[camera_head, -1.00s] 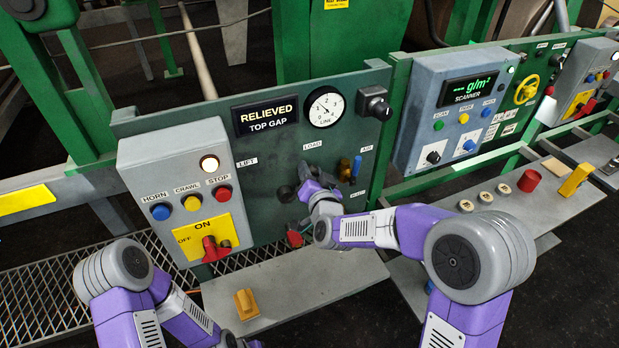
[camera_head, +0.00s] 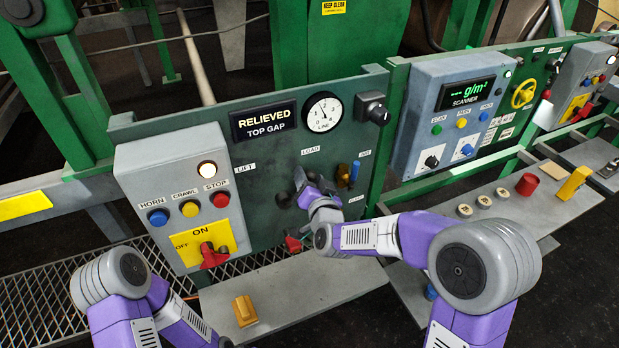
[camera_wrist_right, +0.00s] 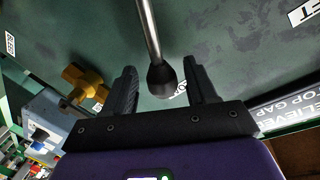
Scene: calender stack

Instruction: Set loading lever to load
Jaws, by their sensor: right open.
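The loading lever shows in the right wrist view as a thin metal rod with a black knob (camera_wrist_right: 162,80). The knob stands between the two fingers of my right gripper (camera_wrist_right: 161,84), which is open, with gaps visible on both sides. In the head view the right gripper (camera_head: 298,187) is at the green panel (camera_head: 262,205), below the LOAD label (camera_head: 310,150) and right of the LIFT label (camera_head: 245,168). There the gripper and wrist hide most of the lever. My left arm is at the lower left; its gripper is out of view.
A grey button box (camera_head: 135,175) stands left of the lever, with a red switch (camera_head: 213,256) on it. A red handle (camera_head: 292,243) is below the gripper. A shelf (camera_head: 310,280) runs below.

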